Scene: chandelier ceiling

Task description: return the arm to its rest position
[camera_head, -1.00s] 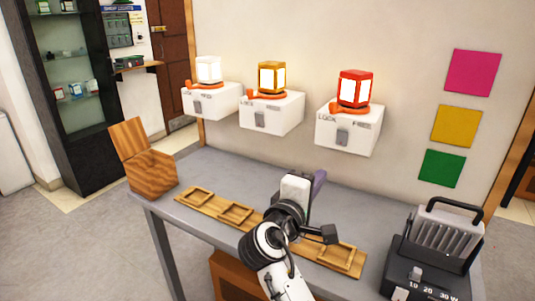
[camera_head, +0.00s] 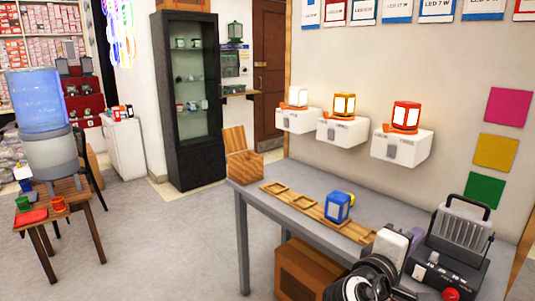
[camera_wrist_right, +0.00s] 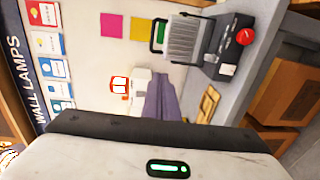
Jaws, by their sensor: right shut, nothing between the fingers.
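My right arm comes in at the bottom right of the head view. Its gripper (camera_head: 413,239) is above the table's front right part, left of the black device, and partly hidden by its own white wrist housing. In the right wrist view the grey-purple fingers (camera_wrist_right: 160,97) are together and empty. A blue lantern (camera_head: 337,208) stands upright on the wooden strip tray (camera_head: 322,216), to the left of and apart from the gripper. My left gripper is out of view.
The grey table (camera_head: 257,196) holds an open wooden box (camera_head: 245,165) at its left end and the black finned device (camera_head: 447,257) at its right, close to my arm. White, amber and red lamps (camera_head: 406,116) sit on wall boxes. A cooler table (camera_head: 65,190) stands far left.

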